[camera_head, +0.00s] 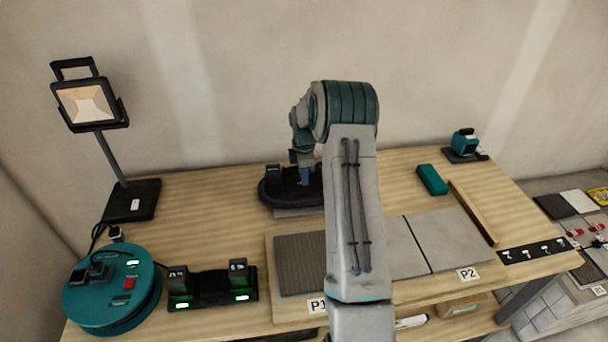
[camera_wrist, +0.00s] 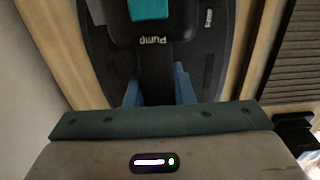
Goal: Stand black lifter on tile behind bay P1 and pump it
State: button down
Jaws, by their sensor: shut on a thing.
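The black lifter (camera_head: 268,190), with an oval base, is at the back of the bench behind bay P1, whose label (camera_head: 317,305) shows at the front. The lifter (camera_wrist: 205,75) fills the upper wrist view, with the word "Pump" and a teal part on top. A grey tile (camera_head: 292,213) shows just under the lifter's front edge; my arm hides part of it. Whether the base rests flat on it I cannot tell. My gripper (camera_head: 305,176) points down, its blue fingers (camera_wrist: 157,92) shut on the lifter's black grip.
A dark ribbed tile (camera_head: 297,270) lies in the P1 area, and a grey slab (camera_head: 455,235) lies by label P2. A teal block (camera_head: 432,180) and wooden strip (camera_head: 473,212) lie to the right. A lamp (camera_head: 90,103), teal reel (camera_head: 110,300) and charger (camera_head: 212,290) stand left.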

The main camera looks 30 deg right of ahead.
jog(key=shift+f, duration=0.3)
dwell(0.4)
jog(key=c, duration=1.2)
grip_release()
jog(key=shift+o, duration=0.2)
notch_tip(320, 180, up, 14)
jog(key=b, duration=0.2)
